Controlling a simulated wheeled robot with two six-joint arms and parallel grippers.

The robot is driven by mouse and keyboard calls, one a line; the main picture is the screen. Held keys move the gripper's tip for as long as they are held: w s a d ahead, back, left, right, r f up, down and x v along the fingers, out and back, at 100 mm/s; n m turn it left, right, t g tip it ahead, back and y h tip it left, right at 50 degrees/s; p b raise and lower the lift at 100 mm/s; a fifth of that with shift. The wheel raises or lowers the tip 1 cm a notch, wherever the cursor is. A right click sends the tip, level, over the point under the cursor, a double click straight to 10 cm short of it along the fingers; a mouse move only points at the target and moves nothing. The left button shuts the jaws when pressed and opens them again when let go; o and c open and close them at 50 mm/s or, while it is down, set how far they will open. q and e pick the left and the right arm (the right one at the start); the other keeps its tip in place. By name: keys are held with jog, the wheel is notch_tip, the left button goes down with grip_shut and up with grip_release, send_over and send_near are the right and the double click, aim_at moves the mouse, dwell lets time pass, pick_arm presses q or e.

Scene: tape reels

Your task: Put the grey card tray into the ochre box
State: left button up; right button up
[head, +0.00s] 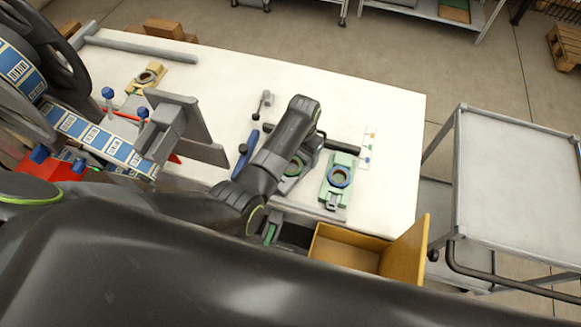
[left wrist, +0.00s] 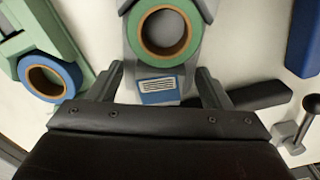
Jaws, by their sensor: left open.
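The grey card tray (head: 287,184) lies on the white table, partly hidden by my left arm in the head view. In the left wrist view the grey card tray (left wrist: 130,45) carries a green tape reel (left wrist: 160,32) and has a blue and white label at its near end. My left gripper (left wrist: 162,78) is open, with one finger on each side of that labelled end; I cannot tell whether they touch it. In the head view my left gripper (head: 309,157) is over the tray's far end. The ochre box (head: 345,247) stands open at the table's front edge. My right gripper is not in view.
A green tray (head: 333,196) with a blue reel lies just right of the grey one. A grey cart (head: 515,175) is further right.

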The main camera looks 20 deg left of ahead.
pick_arm(q)
jog(key=shift+f, duration=0.15)
jog(key=c, duration=1.2)
